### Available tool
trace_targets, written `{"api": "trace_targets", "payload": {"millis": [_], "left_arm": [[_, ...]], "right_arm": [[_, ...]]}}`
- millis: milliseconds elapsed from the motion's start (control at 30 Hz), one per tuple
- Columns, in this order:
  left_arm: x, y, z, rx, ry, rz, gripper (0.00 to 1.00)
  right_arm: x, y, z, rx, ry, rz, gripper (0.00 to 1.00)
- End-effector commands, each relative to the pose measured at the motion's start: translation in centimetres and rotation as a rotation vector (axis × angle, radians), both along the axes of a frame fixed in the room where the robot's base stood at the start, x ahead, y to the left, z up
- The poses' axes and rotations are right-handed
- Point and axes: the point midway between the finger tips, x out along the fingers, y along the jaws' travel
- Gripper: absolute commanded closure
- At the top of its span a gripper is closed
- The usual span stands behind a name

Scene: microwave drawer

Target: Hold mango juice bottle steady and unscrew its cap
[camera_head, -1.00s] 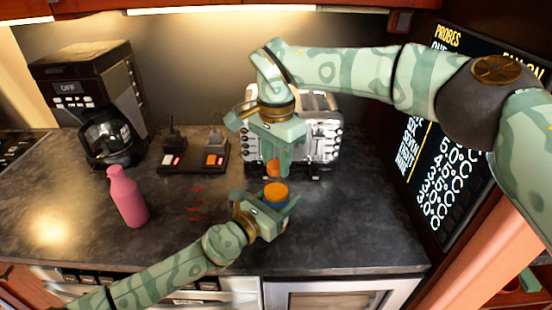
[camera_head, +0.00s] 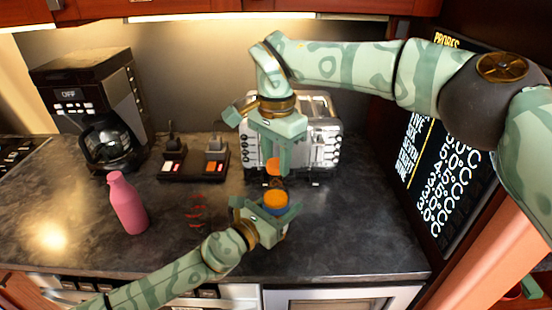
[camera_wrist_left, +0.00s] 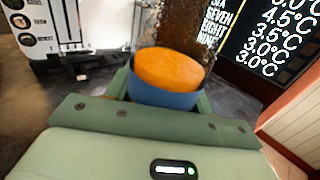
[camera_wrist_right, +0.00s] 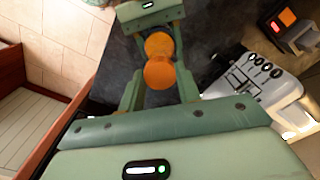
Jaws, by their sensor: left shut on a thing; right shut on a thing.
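The mango juice bottle (camera_head: 276,203) shows a blue side and an orange top; most of its body is hidden. My left gripper (camera_head: 274,210) is shut on it. In the left wrist view the bottle (camera_wrist_left: 165,95) is upright between the fingers. My right gripper (camera_head: 275,168) points down above the bottle, shut on the round orange cap (camera_head: 274,167). In the head view a gap shows between cap and bottle. In the right wrist view the cap (camera_wrist_right: 159,73) sits between the fingers, with the bottle's orange top (camera_wrist_right: 159,44) beyond it.
A pink bottle (camera_head: 127,203) stands on the dark counter (camera_head: 90,235) at the left. A coffee maker (camera_head: 95,105), a dark unit with switches (camera_head: 192,163) and a silver toaster (camera_head: 322,140) stand behind. The counter is clear right of my grippers.

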Motion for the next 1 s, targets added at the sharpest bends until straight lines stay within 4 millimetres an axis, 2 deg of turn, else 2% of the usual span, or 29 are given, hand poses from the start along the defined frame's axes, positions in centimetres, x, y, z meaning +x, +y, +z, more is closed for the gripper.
{"api": "trace_targets", "payload": {"millis": [233,500,700,733,800,1000], "left_arm": [[0.0,0.0,-0.1,0.000,0.003,-0.001,1.00],[0.0,0.0,-0.1,0.000,0.003,-0.001,1.00],[0.0,0.0,-0.1,0.000,0.003,-0.001,1.00],[0.0,0.0,-0.1,0.000,0.003,-0.001,0.42],[0.0,0.0,-0.1,0.000,0.003,0.000,0.23],[0.0,0.0,-0.1,0.000,0.001,0.000,0.22]], "right_arm": [[0.0,0.0,0.5,0.000,-0.001,0.000,0.94],[0.0,0.0,3.8,0.001,-0.002,0.000,0.94],[0.0,0.0,4.0,0.000,0.000,0.001,0.94],[0.0,0.0,4.0,0.000,0.000,0.001,0.94],[0.0,0.0,4.0,0.000,0.000,0.001,0.94],[0.0,0.0,4.0,0.000,0.000,0.000,0.94]]}}
